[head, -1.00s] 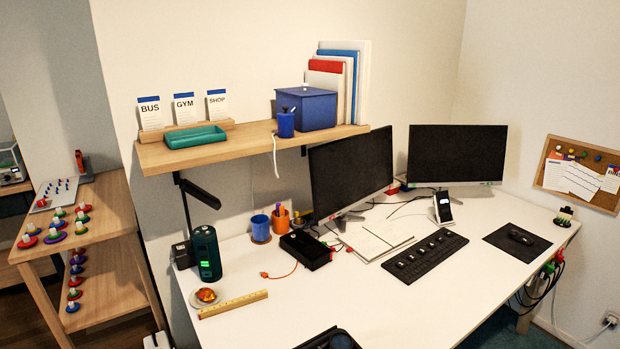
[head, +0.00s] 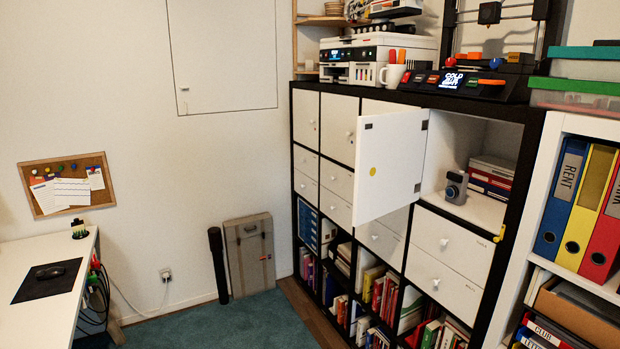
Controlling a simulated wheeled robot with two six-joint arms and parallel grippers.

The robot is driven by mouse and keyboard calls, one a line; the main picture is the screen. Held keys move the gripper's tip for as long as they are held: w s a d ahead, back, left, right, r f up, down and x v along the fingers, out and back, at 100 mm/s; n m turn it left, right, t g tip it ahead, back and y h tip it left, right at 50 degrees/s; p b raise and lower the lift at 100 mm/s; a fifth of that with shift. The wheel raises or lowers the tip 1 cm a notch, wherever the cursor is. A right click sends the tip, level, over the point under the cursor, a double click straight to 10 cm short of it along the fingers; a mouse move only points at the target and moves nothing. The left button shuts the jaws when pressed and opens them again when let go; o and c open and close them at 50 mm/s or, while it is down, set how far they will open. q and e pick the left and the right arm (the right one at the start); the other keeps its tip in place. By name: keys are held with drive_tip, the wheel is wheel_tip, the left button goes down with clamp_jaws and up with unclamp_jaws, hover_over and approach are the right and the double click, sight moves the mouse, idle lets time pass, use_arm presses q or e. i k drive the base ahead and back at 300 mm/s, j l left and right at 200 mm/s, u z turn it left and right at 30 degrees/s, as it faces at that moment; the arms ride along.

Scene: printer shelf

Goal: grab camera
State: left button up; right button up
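A small grey and dark camera (head: 456,187) stands upright in an open compartment of the black-framed shelf unit, at the right of the head view. It sits near the compartment's front left, with a stack of books (head: 491,176) to its right. The white door (head: 389,167) with a yellow dot is swung open to the left of the compartment, leaving the camera in plain sight. Neither of my grippers is in view.
A printer (head: 378,58), a white mug (head: 392,76) and a 3D printer (head: 467,82) stand on the shelf unit. A binder shelf (head: 592,128) adjoins at right. The desk (head: 48,290) is at left. The teal carpet (head: 222,322) looks clear.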

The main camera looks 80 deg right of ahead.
sight(456, 189)
drive_tip(key=z, duration=3.45)
